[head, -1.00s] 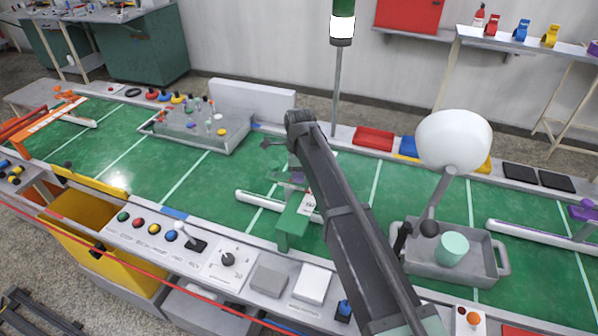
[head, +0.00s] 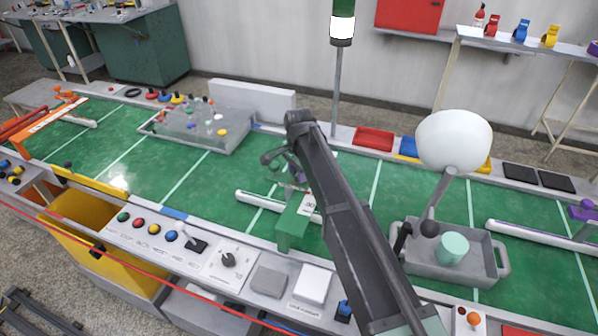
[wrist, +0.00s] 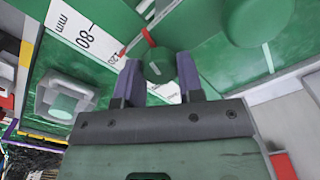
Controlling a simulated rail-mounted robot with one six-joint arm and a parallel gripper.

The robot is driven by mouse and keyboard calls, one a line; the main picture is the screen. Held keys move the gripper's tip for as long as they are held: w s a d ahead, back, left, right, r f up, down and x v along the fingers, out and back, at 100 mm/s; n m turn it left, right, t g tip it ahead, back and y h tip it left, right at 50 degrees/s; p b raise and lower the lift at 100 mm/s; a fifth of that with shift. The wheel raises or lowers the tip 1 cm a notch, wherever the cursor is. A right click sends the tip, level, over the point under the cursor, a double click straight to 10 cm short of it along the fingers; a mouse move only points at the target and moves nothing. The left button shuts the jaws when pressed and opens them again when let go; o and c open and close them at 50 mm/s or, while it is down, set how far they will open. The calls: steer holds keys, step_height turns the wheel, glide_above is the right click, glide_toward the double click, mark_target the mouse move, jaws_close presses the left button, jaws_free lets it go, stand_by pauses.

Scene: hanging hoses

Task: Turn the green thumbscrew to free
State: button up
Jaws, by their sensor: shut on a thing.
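The green thumbscrew (wrist: 158,66) is a round green knob with a pale line across its face, in the wrist view. My gripper (wrist: 158,84) has two purple fingers, one on each side of the knob, shut on it. Just beyond it are a red strip (wrist: 149,38) and a white scale (wrist: 85,35) marked in mm. In the head view my gripper (head: 292,172) is at the green upright block (head: 293,224), partly behind my arm. The thumbscrew cannot be made out there.
A white bar (head: 255,200) lies beside the block on the green table. A grey tray (head: 490,268) with a mint cup (head: 453,250) stands to the right, below a white globe (head: 455,140). A grey tray of knobs (head: 185,143) is at the back left. Green surface between is clear.

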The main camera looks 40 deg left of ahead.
steer(key=n, duration=0.5)
steer(key=shift+n, duration=0.3)
steer(key=n, duration=1.1)
steer(key=shift+a, duration=0.1)
steer(key=n, duration=0.4)
steer(key=shift+s+n, duration=0.1)
steer(key=shift+n, duration=0.3)
steer(key=o, duration=0.9)
